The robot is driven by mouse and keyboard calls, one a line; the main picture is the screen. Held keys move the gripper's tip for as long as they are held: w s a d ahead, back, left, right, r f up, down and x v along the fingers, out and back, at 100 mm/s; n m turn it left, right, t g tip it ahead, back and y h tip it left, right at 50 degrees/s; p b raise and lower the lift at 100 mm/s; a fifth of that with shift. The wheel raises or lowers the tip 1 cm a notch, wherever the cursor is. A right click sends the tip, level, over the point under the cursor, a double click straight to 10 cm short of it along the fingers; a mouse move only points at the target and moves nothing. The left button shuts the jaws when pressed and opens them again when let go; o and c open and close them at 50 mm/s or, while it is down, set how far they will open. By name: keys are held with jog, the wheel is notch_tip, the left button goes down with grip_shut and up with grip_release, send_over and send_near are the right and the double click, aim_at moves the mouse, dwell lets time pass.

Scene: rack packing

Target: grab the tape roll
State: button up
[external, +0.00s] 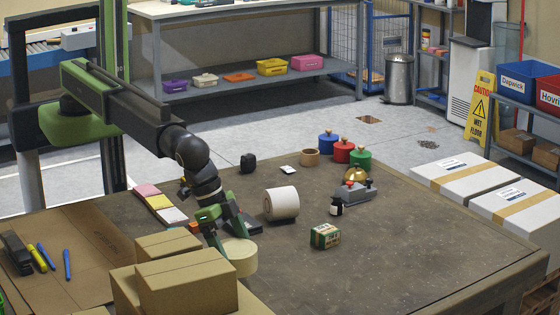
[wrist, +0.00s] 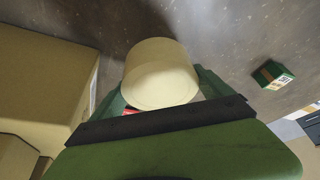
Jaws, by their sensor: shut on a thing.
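The tape roll (external: 241,258) is a cream, round, thick roll just right of the stacked cardboard boxes, at the near part of the table. My gripper (external: 224,246) comes down over it from above and is shut on it. In the wrist view the roll (wrist: 160,76) sits between the two green fingers of my gripper (wrist: 160,90), its flat pale face toward the camera. Its underside is hidden, and I cannot tell whether it touches the table.
Cardboard boxes (external: 187,283) stand close on the left, also in the wrist view (wrist: 40,80). A white paper roll (external: 283,203) and a small green box (external: 325,236) stand to the right. The table's right front (external: 400,270) is clear.

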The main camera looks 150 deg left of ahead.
jog(key=s+d+r+p, duration=0.4)
jog(key=d+r+p, duration=0.1)
jog(key=d, duration=0.5)
jog(key=shift+s+r, duration=0.3)
jog(key=shift+r, duration=0.35)
